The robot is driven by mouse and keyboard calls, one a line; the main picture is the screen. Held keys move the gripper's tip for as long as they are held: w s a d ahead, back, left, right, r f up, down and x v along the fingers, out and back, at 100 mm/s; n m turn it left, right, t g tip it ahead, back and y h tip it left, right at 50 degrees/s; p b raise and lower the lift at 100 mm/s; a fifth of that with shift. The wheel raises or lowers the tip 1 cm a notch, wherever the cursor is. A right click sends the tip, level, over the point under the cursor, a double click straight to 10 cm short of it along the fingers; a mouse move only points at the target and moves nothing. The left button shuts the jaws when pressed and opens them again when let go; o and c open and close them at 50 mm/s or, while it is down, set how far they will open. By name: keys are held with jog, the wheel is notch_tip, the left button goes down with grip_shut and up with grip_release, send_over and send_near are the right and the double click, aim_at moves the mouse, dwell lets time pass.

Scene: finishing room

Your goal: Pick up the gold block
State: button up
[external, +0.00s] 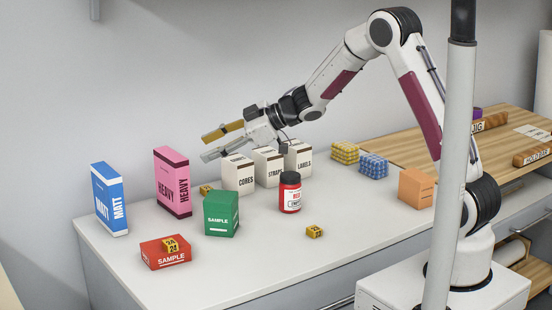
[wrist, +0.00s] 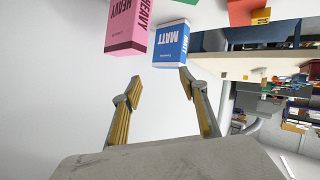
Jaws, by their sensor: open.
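Three small gold blocks with dark marks show in the external view. One gold block (external: 171,245) lies on top of the red SAMPLE box (external: 166,257). A second gold block (external: 314,231) lies on the bare bench at the front, right of the red jar. A third gold block (external: 206,190) is partly hidden behind the green SAMPLE box (external: 221,216). I cannot tell which one is meant. My gripper (external: 204,146) is open and empty, high above the bench. In the wrist view its open fingers (wrist: 160,77) have nothing between them.
The pink HEAVY box (external: 172,182) and blue MATT box (external: 109,199) stand upright at left. White boxes (external: 238,175), a red jar (external: 290,193) and an orange box (external: 416,188) stand further right. A grey post (external: 452,150) crosses the external view. The bench front is mostly clear.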

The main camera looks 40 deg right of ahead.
jog(key=s+a+f+n+g+y, duration=0.2)
jog(key=s+a+f+g, duration=0.2)
jog(key=a+f, duration=0.25)
jog(key=n+g+y, duration=0.2)
jog(key=g, duration=0.2)
send_near(172, 243)
jog(key=a, duration=0.1)
jog(key=s+a+r, duration=0.1)
jog(key=s+a, duration=0.1)
jog(key=shift+s+r, duration=0.25)
jog(key=shift+r, duration=0.05)
jog(key=shift+s+a+f, duration=0.1)
jog(key=shift+s+f, duration=0.2)
jog(key=shift+s, duration=0.1)
jog(key=shift+x, duration=1.3)
jog(key=shift+r+x, duration=0.15)
jog(key=shift+x, duration=1.15)
jog(key=shift+r+x, duration=0.1)
jog(key=shift+x, duration=1.2)
jog(key=shift+s+a, duration=0.1)
